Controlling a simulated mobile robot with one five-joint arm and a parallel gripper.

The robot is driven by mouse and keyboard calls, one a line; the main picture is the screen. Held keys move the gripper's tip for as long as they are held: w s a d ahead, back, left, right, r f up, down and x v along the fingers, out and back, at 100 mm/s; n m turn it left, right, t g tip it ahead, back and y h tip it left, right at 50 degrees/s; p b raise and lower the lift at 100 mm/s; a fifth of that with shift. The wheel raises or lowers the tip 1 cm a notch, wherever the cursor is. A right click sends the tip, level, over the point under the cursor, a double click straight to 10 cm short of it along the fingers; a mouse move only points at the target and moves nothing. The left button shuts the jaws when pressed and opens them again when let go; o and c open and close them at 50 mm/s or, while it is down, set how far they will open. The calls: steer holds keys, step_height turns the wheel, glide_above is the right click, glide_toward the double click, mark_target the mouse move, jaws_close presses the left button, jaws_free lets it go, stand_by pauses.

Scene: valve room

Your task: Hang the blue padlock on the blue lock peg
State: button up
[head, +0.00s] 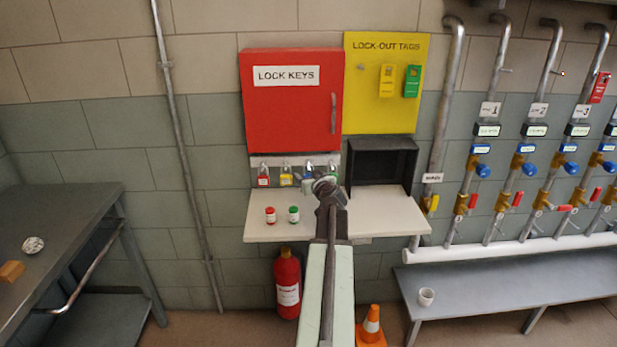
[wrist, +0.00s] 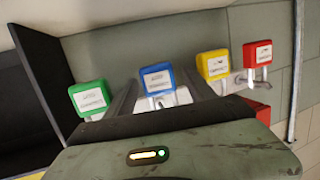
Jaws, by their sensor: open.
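The blue padlock (wrist: 157,78) hangs in the row under the red cabinet, between the green padlock (wrist: 88,98) and the yellow padlock (wrist: 213,65). In the wrist view its blue body with a white label shows between my two fingers. My gripper (wrist: 163,88) is open around or just short of it; I cannot tell whether they touch. In the head view my gripper (head: 322,183) is at the row and partly hides the blue padlock (head: 307,184). I cannot make out a blue lock peg.
A red padlock (head: 263,181) hangs at the row's left end. The white shelf (head: 262,229) below carries a red jar (head: 270,215) and a green jar (head: 294,214). A black open box (head: 381,163) stands right of my gripper. Pipes with blue valves (head: 483,170) are farther right.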

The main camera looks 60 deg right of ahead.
steer(key=p+v, duration=0.1)
steer(key=v, duration=0.6)
steer(key=shift+s+a+p, duration=0.2)
steer(key=shift+s+p, duration=0.1)
steer(key=shift+p, duration=0.05)
